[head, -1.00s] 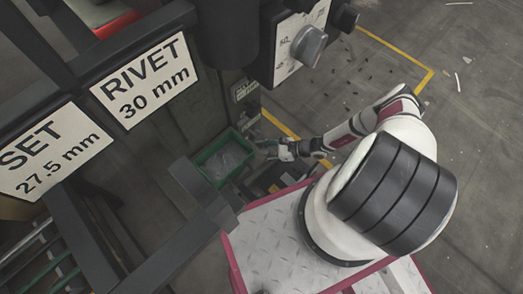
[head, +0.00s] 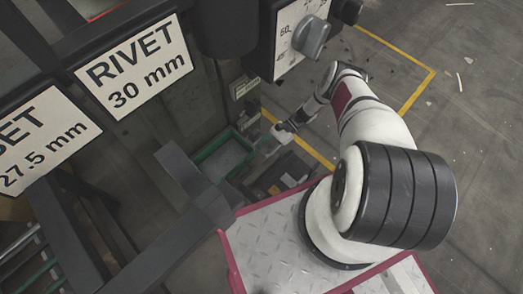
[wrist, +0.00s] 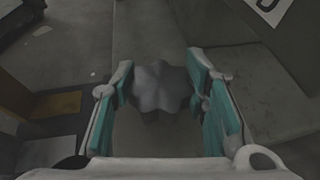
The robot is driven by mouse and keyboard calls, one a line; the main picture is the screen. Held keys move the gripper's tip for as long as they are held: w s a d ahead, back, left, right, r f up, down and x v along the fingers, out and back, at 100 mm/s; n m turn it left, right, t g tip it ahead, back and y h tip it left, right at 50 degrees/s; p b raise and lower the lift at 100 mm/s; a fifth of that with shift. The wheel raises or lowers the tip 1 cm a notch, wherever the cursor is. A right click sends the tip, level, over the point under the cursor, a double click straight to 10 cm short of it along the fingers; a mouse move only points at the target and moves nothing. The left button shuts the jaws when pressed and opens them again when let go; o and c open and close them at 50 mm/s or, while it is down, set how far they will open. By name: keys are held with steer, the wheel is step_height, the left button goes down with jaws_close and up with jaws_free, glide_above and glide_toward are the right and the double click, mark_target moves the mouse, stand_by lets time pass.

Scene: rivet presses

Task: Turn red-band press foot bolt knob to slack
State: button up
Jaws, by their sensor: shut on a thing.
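A grey lobed knob (wrist: 160,88) sits between the two teal-padded fingers of my gripper (wrist: 160,72) in the wrist view. The fingers are shut on it from both sides. In the head view my gripper (head: 273,140) is low beside the press (head: 217,100), near its foot. The knob is too small or hidden to make out there. Any slack or tight marking at the knob is not readable. A strip of red (head: 112,10) shows at the top left of the head view; I cannot tell whether it is the press's band.
A control box with a grey dial (head: 311,37) juts out above my gripper. A green-rimmed bin (head: 207,160) stands just left of it. Signs reading RIVET 30 mm (head: 133,68) and SET 27.5 mm (head: 45,140) hang at left. Open floor lies right of the yellow line (head: 402,52).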

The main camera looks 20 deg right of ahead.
mark_target(264, 149)
steer(key=shift+n+g+h, duration=0.5)
steer(key=shift+n+g, duration=0.5)
steer(key=shift+g, duration=0.1)
steer(key=o, duration=1.2)
steer(key=shift+c, duration=0.2)
steer(key=v, duration=0.6)
steer(key=shift+f, duration=0.15)
steer(key=shift+v, duration=0.8)
steer(key=shift+a, duration=0.1)
